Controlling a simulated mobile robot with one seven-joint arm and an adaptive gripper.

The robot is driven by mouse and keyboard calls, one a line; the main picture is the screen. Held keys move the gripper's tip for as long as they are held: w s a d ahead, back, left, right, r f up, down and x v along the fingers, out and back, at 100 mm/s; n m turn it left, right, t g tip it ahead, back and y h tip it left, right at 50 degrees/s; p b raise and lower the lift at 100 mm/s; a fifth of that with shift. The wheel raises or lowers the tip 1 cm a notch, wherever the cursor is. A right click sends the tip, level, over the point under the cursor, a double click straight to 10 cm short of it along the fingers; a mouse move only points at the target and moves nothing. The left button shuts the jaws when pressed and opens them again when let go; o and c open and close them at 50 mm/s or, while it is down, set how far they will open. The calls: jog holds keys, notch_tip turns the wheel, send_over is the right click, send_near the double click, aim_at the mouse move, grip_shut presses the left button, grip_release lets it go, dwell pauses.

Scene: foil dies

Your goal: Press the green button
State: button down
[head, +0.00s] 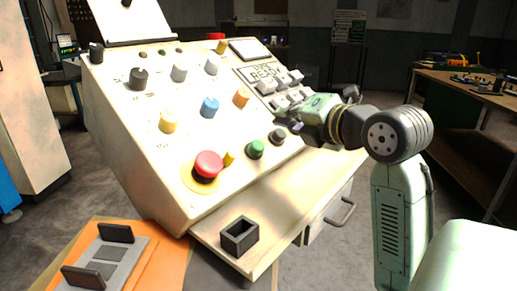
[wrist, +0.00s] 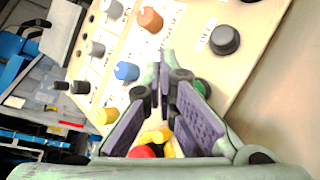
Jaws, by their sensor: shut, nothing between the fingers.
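The green button (head: 256,149) sits low on the sloped face of the cream control panel (head: 150,120), between the red mushroom button (head: 208,165) and a dark knob (head: 278,136). In the wrist view, the green button (wrist: 201,87) shows partly behind the right-hand finger. My gripper (head: 291,119) is over the right part of the panel, up and to the right of the green button in the head view. In the wrist view, my gripper (wrist: 166,80) has its fingertips together with nothing held. I see no contact with the green button.
White keys (head: 278,85) and a small display (head: 265,70) are near my gripper. Blue (head: 210,107), orange (head: 241,98) and yellow (head: 169,122) knobs stand out from the panel. A dark open box (head: 239,236) sits on the ledge below.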

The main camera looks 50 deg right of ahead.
aim_at(256, 147)
jog(key=w+f+b, duration=0.3)
jog(key=f, duration=0.2)
jog(key=shift+w, duration=0.25)
jog(key=shift+a, duration=0.1)
dwell(1.1)
jog(key=shift+w+f+b, duration=0.25)
jog(key=shift+f+b, duration=0.1)
jog(key=shift+b, duration=0.1)
jog(key=shift+w+f+b, duration=0.3)
jog(key=shift+f+b, duration=0.1)
jog(key=shift+f, duration=0.05)
dwell(0.7)
jog(key=shift+r, duration=0.1)
jog(key=shift+s+r+p, duration=0.35)
jog(key=shift+s+r, duration=0.15)
jog(key=shift+r, duration=0.2)
